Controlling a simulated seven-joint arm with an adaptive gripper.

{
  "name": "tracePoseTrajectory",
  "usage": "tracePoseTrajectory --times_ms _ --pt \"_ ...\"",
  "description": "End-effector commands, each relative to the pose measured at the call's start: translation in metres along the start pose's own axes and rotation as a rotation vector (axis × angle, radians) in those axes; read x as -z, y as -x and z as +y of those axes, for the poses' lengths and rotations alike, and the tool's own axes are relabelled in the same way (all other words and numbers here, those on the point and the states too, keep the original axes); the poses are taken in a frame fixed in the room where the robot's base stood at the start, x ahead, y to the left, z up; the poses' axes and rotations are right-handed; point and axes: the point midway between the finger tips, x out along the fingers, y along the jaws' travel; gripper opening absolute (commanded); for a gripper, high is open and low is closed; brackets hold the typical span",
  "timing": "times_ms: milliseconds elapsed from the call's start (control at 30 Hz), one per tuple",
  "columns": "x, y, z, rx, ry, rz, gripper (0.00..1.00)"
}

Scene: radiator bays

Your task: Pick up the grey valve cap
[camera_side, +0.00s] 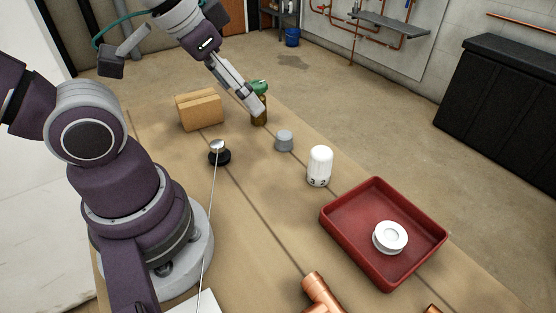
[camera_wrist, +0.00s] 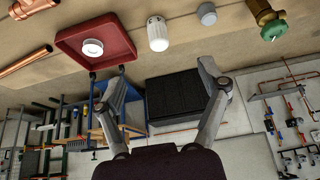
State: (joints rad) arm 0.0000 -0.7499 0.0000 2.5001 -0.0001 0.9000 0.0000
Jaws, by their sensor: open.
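The grey valve cap (camera_side: 284,141) stands upright on the brown workbench as a short grey cylinder. It also shows at the top of the wrist view (camera_wrist: 207,15), beyond my right-hand finger and not between the fingers. My gripper (camera_side: 257,107) is raised at the back of the bench, up and left of the cap in the side view, apart from it. In the wrist view my gripper (camera_wrist: 164,69) has its two fingers spread wide with nothing between them.
A brass valve with a green cap (camera_side: 259,87) is partly covered by my gripper. A white thermostatic head (camera_side: 320,168) stands near the cap. A red tray (camera_side: 352,207) holds a white disc (camera_side: 390,237). A cardboard box (camera_side: 200,111), black-based knob (camera_side: 219,156) and copper pipe (camera_side: 319,291) also occupy the bench.

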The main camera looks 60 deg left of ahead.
Motion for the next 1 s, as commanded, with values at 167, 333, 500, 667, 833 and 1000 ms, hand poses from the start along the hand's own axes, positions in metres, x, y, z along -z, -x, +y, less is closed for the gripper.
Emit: tracePoseTrajectory --times_ms 167,333,500,667,833,1000 --pt "0.000 0.000 0.000 0.000 0.000 0.000 0.75" --pt "0.013 -0.002 -0.006 0.021 0.102 -0.044 0.75" --pt "0.056 -0.029 -0.029 0.104 0.480 -0.180 0.75" --pt "0.081 -0.080 -0.059 0.200 0.865 -0.299 0.75" --pt "0.082 -0.132 -0.086 0.290 1.184 -0.385 0.75" --pt "0.076 -0.156 -0.095 0.329 1.311 -0.417 0.75"
